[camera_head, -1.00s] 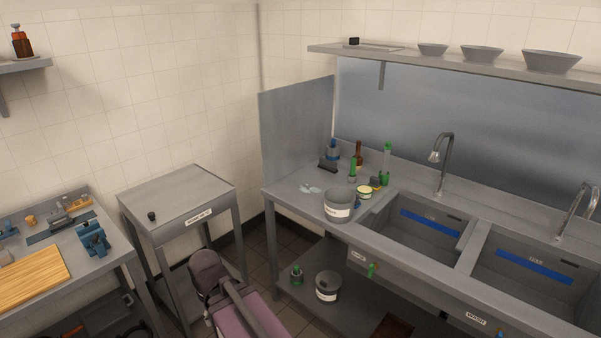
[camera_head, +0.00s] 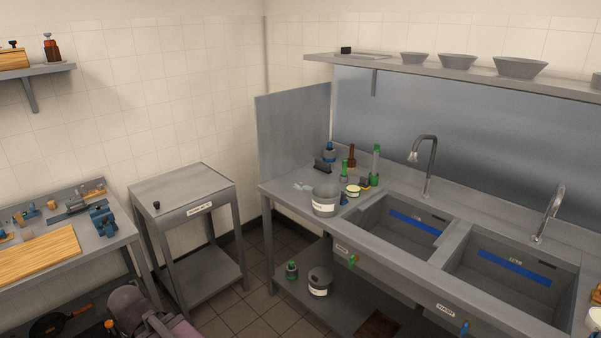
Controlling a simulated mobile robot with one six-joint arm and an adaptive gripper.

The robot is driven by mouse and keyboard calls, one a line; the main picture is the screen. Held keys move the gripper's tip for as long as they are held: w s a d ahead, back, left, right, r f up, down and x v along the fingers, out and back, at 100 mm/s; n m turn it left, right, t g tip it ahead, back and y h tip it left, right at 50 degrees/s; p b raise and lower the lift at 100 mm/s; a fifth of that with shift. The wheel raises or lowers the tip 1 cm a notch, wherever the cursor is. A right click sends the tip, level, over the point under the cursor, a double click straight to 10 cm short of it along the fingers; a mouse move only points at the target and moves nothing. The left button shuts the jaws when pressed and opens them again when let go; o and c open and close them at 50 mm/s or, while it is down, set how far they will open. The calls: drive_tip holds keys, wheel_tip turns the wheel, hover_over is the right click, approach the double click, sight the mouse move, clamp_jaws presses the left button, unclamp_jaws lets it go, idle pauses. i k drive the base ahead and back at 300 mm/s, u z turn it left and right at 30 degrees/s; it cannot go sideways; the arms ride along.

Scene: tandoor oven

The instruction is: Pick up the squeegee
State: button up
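A small dark bar-shaped thing (camera_head: 322,167) lies on the left end of the steel sink counter (camera_head: 284,187), in front of a blue and dark bottle (camera_head: 330,152). It may be the squeegee, but it is too small to be sure. Part of my arm shows at the bottom left, low in front of the counter and well away from it. My gripper's fingers are not in view.
A grey labelled bucket (camera_head: 325,203), a green bottle (camera_head: 375,166) and a brown bottle (camera_head: 351,157) crowd the counter left of the sink basins (camera_head: 402,232). A steel side table (camera_head: 181,188) stands left. Floor (camera_head: 244,310) between is clear.

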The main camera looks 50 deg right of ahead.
sight(325, 167)
drive_tip(key=z, duration=0.2)
drive_tip(key=i, duration=1.4)
drive_tip(key=z, duration=0.45)
drive_tip(key=i, duration=0.75)
drive_tip(key=z, duration=0.8)
drive_tip(key=i, duration=0.5)
drive_tip(key=z, duration=0.9)
drive_tip(key=i, duration=0.95)
drive_tip(key=z, duration=0.15)
